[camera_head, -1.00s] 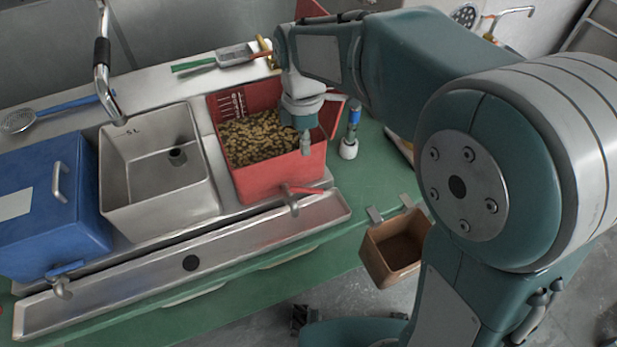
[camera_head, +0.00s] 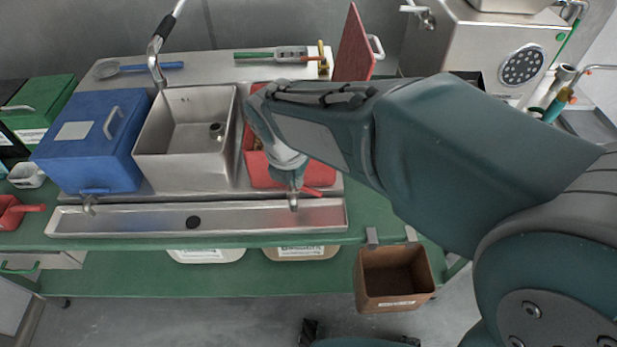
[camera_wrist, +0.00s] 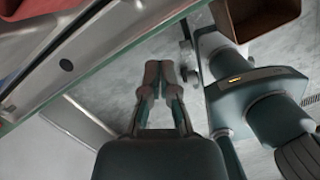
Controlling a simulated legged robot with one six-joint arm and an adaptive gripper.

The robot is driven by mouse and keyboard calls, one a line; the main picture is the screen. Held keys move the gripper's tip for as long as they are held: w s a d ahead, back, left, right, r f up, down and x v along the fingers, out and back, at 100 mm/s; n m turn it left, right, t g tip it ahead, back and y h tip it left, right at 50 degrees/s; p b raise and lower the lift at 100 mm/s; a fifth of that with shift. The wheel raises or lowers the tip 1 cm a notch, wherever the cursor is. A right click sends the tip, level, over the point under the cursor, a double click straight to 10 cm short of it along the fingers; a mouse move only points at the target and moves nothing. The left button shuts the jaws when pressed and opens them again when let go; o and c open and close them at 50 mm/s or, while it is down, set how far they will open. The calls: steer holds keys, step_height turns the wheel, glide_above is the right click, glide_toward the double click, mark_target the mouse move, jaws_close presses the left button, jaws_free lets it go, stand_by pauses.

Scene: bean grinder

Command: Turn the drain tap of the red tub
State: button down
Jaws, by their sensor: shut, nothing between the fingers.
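The red tub (camera_head: 249,140) stands right of the steel sink, largely hidden behind my arm. Its drain tap (camera_head: 293,201) is at the tub's front, above the steel trough, with a red lever (camera_head: 312,191) pointing right. My gripper (camera_head: 293,184) hangs at the tub's front, close to the tap; whether it touches cannot be told. In the wrist view my gripper (camera_wrist: 159,68) is shut and empty, with the floor behind its fingertips. A red patch, probably the tub, shows at that view's left edge; the tap is not clear there.
The steel trough (camera_head: 130,219) runs along the front of the green bench (camera_head: 375,210). A brown bin (camera_head: 395,300) hangs from the front edge at right. A steel sink (camera_head: 185,175) and a blue box (camera_head: 90,150) stand left. A red lid (camera_head: 354,45) stands upright behind.

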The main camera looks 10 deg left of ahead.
mark_target(309, 191)
steer(key=w+d+f, duration=0.2)
steer(key=w+f, duration=0.3)
steer(key=f, duration=0.5)
steer(key=shift+n, duration=0.3)
steer(key=shift+a, duration=0.15)
